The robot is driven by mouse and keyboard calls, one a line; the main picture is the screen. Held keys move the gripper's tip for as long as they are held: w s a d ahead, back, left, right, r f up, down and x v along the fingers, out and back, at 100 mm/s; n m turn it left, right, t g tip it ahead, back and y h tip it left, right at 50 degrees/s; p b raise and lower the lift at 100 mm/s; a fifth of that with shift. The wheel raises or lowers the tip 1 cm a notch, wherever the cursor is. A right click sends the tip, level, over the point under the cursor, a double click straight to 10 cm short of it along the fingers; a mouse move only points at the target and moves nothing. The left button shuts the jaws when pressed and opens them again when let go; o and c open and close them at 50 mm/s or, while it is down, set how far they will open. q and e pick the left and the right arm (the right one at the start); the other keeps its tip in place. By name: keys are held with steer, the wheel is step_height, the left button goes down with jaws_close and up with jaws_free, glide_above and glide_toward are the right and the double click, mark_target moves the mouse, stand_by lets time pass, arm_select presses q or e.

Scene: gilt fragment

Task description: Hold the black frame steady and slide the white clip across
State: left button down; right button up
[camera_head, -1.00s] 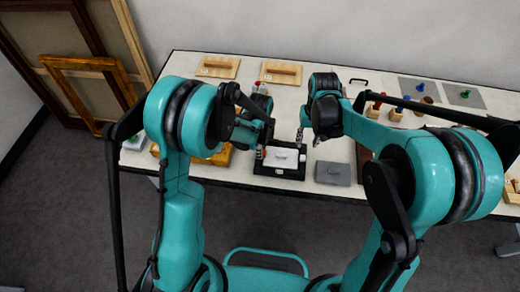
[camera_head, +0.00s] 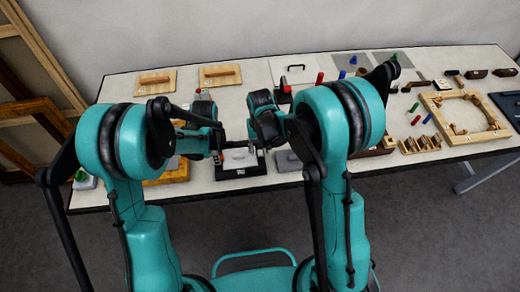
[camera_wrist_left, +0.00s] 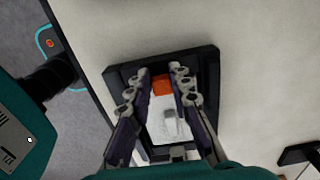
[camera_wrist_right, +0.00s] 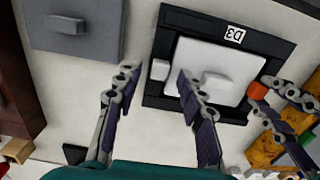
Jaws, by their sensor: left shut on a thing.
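The black frame (camera_head: 241,173) lies on the table around a white panel with a raised block. It also shows in the left wrist view (camera_wrist_left: 207,58) and the right wrist view (camera_wrist_right: 276,45), with a "D3" label. An orange-red block (camera_wrist_right: 257,92) is on one side of it. My left gripper (camera_wrist_left: 160,73) is shut on this block. The small white clip (camera_wrist_right: 160,69) is at the opposite side of the frame. My right gripper (camera_wrist_right: 157,74) is open, its fingers either side of the clip, apart from it. Arms partly hide the frame in the head view (camera_head: 258,150).
A grey slab with a raised block (camera_wrist_right: 70,38) lies beside the frame, near my right gripper. A gilt piece (camera_head: 170,175) lies on the other side. Boards with wooden handles (camera_head: 219,76) are behind. A wooden frame (camera_head: 465,117) and small tools occupy the table's right.

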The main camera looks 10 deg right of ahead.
steer(key=shift+f, duration=0.7)
jaws_close()
steer(key=shift+a, duration=0.65)
jaws_free()
steer(key=shift+r, duration=0.15)
step_height(320, 180, up, 12)
